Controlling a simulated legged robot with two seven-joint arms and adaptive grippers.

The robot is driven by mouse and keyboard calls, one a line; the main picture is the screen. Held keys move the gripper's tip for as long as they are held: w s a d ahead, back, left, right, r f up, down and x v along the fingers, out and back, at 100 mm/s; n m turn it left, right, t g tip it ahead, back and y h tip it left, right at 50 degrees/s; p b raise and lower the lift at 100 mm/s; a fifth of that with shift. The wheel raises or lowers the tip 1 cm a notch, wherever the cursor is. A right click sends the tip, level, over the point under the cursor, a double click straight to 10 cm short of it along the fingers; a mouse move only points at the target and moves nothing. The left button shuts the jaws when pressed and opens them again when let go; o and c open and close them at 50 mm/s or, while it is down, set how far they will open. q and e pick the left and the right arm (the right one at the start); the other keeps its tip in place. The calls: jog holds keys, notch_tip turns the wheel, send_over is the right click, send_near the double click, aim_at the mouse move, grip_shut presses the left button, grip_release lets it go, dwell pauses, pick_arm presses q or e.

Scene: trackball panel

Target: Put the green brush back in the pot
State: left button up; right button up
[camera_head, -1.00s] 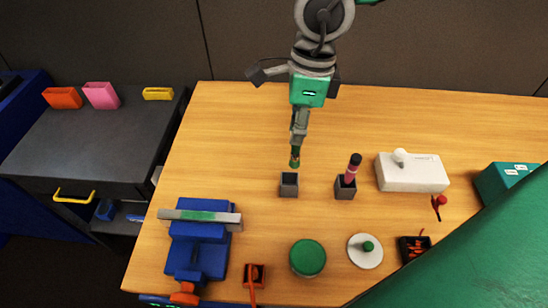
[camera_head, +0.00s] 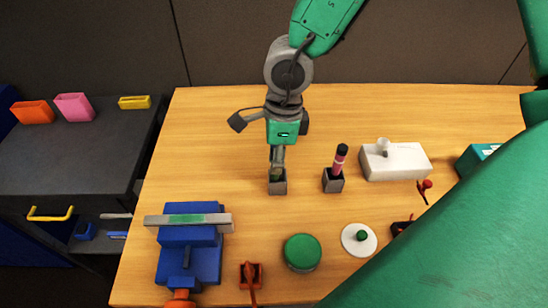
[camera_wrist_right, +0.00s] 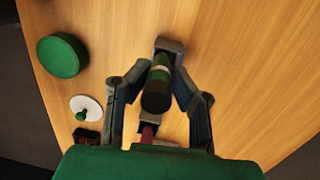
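The green brush (camera_wrist_right: 160,82) has a dark round end facing the right wrist camera and a pale band. My right gripper (camera_wrist_right: 161,70) has a finger on each side of it and looks shut on it. In the head view my right gripper (camera_head: 277,163) points down over a small grey square pot (camera_head: 278,187), and the brush's lower end is at the pot's mouth. The pot also shows in the wrist view (camera_wrist_right: 168,44). How deep the brush sits is hidden. My left gripper is not in view.
A second grey pot (camera_head: 333,184) holding a pink and dark brush (camera_head: 340,160) stands close on the right. A white box (camera_head: 396,162), a green round lid (camera_head: 303,252), a white disc with green knob (camera_head: 359,240) and a blue stand (camera_head: 190,252) surround it.

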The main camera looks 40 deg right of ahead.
jog(key=o, duration=0.4)
jog(key=shift+w+a+r, duration=0.1)
jog(key=shift+w+a, duration=0.05)
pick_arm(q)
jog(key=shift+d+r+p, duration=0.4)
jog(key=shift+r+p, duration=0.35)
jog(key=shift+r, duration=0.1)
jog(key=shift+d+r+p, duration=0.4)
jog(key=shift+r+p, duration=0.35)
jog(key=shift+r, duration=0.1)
pick_arm(e)
jog(key=shift+w+d+r, duration=0.1)
jog(key=shift+d+r, duration=0.5)
jog(key=shift+r, duration=1.3)
jog(key=shift+s+d+r, duration=0.1)
jog(key=shift+d+r, duration=0.5)
jog(key=shift+r, duration=1.35)
jog(key=shift+w+d+r, duration=0.1)
jog(key=shift+d+r, duration=0.5)
jog(key=shift+r, duration=1.3)
